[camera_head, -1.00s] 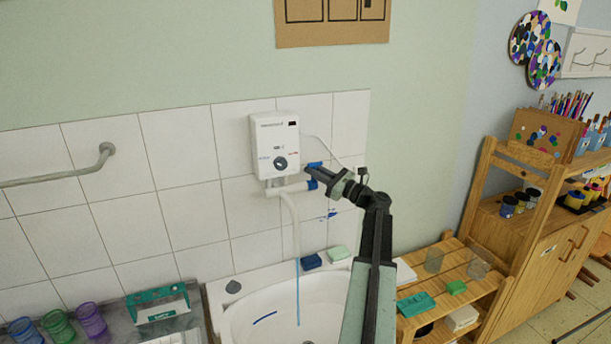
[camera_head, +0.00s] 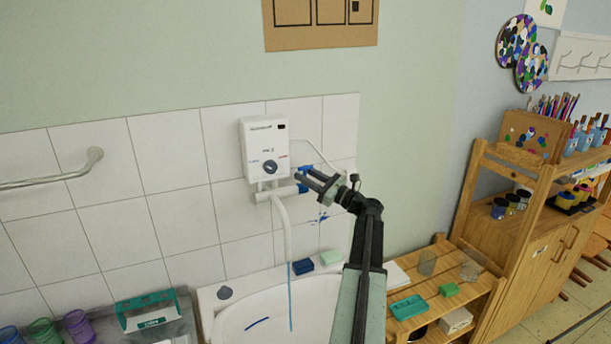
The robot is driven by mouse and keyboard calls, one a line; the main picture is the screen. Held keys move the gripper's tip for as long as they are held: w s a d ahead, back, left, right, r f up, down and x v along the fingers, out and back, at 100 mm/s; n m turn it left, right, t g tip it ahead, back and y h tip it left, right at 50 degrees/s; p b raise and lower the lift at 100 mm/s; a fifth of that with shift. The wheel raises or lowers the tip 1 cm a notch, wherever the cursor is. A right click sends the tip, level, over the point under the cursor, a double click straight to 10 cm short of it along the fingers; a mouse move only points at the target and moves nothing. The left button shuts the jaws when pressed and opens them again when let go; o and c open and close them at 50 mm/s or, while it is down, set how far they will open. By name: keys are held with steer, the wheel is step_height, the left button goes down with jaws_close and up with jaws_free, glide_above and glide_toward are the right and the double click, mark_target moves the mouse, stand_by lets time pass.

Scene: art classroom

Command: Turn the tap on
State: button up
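The tap's white spout (camera_head: 287,228) hangs under a white water heater (camera_head: 265,147) on the tiled wall and points down over a white basin (camera_head: 232,325). Blue tap parts (camera_head: 304,168) show just right of the heater's lower edge, partly hidden by my gripper. A thin blue stream (camera_head: 291,300) runs from the spout's end into the basin. My gripper (camera_head: 304,176) is at the blue parts with its two fingers apart and nothing seen between them. I cannot tell whether it touches them.
A dark blue sponge (camera_head: 303,265) and a pale green soap block (camera_head: 331,258) lie on the basin's back rim. A wooden shelf (camera_head: 480,300) stands at the right. A grey rail (camera_head: 50,178) is on the wall at the left. A teal box (camera_head: 150,309) stands left of the basin.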

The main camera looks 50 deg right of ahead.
steer(key=b+v, duration=0.1)
steer(key=v, duration=0.6)
steer(key=shift+b, duration=0.3)
steer(key=shift+s, duration=0.1)
